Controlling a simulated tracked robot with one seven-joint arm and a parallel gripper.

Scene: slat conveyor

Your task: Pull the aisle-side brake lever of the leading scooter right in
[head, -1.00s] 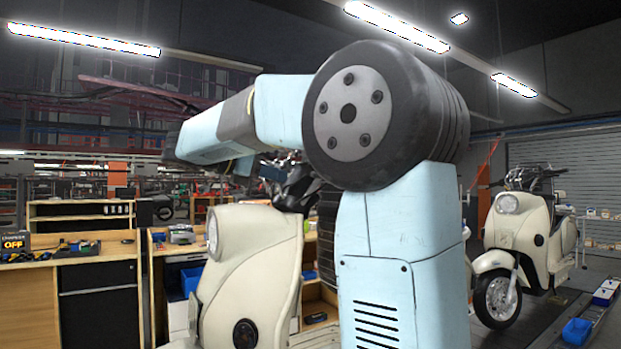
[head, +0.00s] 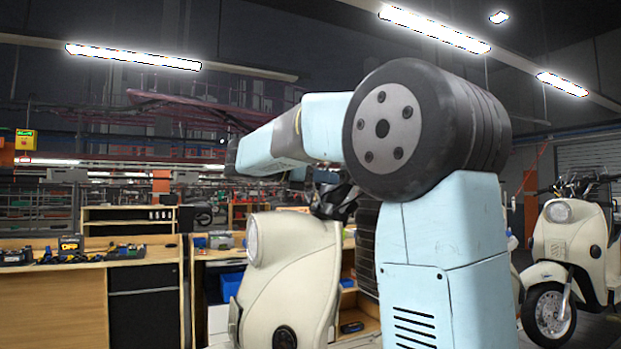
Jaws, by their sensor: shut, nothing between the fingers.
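The leading scooter is the near cream one (head: 291,272), left of my arm in the head view. Its round headlight (head: 251,241) faces left. My arm's big shoulder joint and pale blue links cover much of its handlebar area. The aisle-side brake lever cannot be made out. My gripper (head: 335,203) appears as a dark shape at the top of the scooter's front cowl, partly behind my arm. It looks shut, with nothing seen in it. Whether it touches the lever or handlebar cannot be told.
A second cream scooter (head: 564,245) stands at the right. Wooden workbenches (head: 55,300) with tools and a black drawer unit (head: 142,310) stand at the left. A blue bin (head: 232,284) is behind the leading scooter. My upright column blocks the view right of it.

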